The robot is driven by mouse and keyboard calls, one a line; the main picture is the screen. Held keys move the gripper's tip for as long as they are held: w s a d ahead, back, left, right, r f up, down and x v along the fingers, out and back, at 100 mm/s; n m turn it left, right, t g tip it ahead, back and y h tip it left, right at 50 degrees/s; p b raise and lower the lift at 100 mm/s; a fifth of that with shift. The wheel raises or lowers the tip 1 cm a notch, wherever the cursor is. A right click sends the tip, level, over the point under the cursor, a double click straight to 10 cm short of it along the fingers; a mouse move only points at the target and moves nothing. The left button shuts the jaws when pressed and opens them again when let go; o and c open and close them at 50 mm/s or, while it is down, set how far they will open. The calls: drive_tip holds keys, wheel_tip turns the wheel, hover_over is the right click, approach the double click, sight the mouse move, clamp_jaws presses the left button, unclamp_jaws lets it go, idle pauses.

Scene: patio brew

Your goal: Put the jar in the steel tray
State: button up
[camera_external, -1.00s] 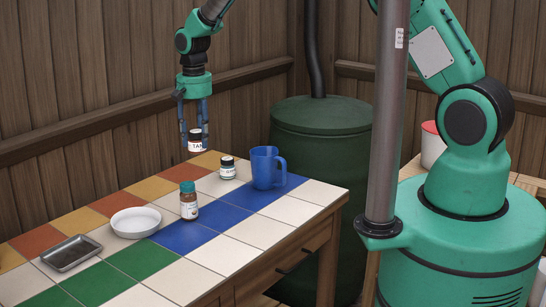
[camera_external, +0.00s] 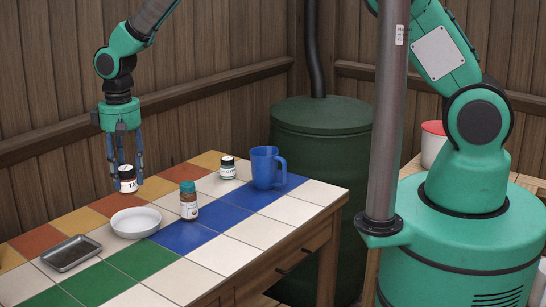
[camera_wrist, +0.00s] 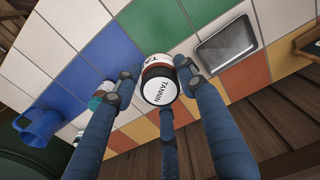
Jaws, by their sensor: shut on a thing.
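The jar (camera_external: 127,179), with a dark lid and a white label with dark lettering, is held up above the tiled table. The steel tray (camera_external: 71,254) lies empty on the table at the front left, to the left of and below the jar. It also shows in the wrist view (camera_wrist: 227,44), beside the jar and apart from it.
A white bowl (camera_external: 135,223) stands between the tray and a teal-capped bottle (camera_external: 189,202). Bare tiles (camera_external: 130,258) lie right of the tray.

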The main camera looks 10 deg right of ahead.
drive_tip(key=s+a+n, duration=0.2)
drive_tip(key=s+a, duration=0.1)
drive_tip(key=s, duration=0.5)
wheel_tip(320, 180, down, 11)
drive_tip(key=shift+s, duration=0.1)
drive_tip(key=shift+a, duration=0.2)
hover_over(66, 257)
drive_tip(key=shift+f, duration=0.75)
drive_tip(key=shift+f, duration=0.1)
drive_tip(key=shift+f+b, duration=0.35)
drive_tip(key=shift+f, duration=1.3)
drive_tip(key=shift+d+f, duration=0.1)
drive_tip(key=shift+f, duration=0.05)
